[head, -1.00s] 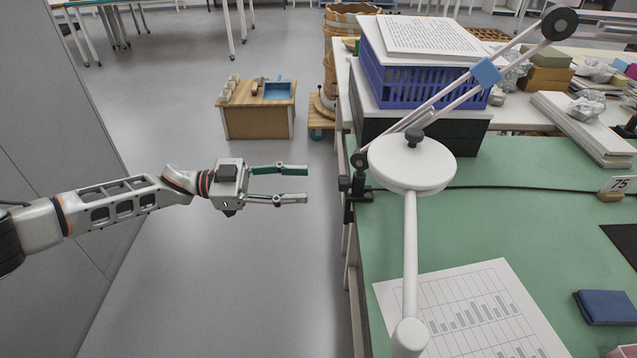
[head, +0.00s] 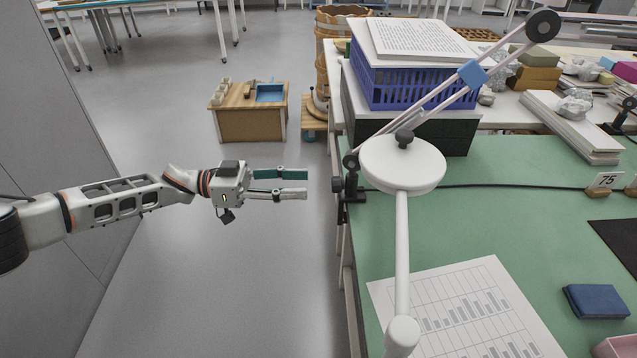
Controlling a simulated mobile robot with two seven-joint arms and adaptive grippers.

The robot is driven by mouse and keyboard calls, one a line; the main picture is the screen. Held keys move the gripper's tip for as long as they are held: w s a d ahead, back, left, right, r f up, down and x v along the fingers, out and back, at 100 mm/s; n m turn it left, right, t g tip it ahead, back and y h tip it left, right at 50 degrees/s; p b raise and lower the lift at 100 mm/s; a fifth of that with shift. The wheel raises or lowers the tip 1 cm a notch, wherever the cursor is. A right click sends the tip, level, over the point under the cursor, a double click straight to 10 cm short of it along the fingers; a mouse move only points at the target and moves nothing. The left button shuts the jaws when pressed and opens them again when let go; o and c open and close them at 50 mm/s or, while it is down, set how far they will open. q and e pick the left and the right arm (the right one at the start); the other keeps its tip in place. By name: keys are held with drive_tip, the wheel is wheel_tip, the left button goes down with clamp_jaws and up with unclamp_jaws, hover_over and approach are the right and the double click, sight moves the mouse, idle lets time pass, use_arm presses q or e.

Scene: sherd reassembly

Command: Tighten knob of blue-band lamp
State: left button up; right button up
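The blue-band lamp stands at the bench's left edge, its slanted pale arms crossed by a blue band (head: 473,74). Its dark clamp (head: 352,190) grips the bench edge, with a small dark knob (head: 337,184) on the floor side. A white round lamp head (head: 403,167) with a dark knob on top (head: 404,138) hangs in front of the lower arm; I cannot tell how it joins. My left gripper (head: 306,184) is open and empty over the floor, left of the clamp and apart from it, fingers pointing right. My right gripper is out of view.
A purple crate (head: 420,85) stands on a dark box behind the lamp. A cable crosses the bench.

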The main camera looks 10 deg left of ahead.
sight(338, 185)
use_arm(q)
drive_tip(key=w+d, duration=0.1)
drive_tip(key=d, duration=0.6)
drive_tip(key=shift+w+d+b, duration=0.15)
drive_tip(key=shift+d+b, duration=0.15)
drive_tip(key=shift+d, duration=0.05)
drive_tip(key=c, duration=1.1)
